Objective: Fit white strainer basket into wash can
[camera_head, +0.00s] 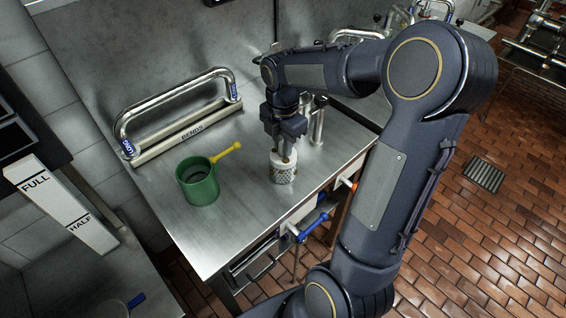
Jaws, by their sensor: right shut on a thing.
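The white strainer basket (283,168) is a small perforated cylinder, upright at the middle of the steel table. My right gripper (284,149) points down from above and is shut on the top of the basket. I cannot tell whether the basket touches the table or hangs just above it. The wash can (197,184) is a green open-topped can with a yellow handle (226,151) pointing up and right. It stands to the left of the basket, apart from it, and its inside looks dark and empty. My left gripper is not in view.
A bent metal pipe on a rack marked BENDS (185,134) lies along the table's back left. Upright metal cylinders (317,122) stand right of my gripper. The table (235,228) is clear between can and basket.

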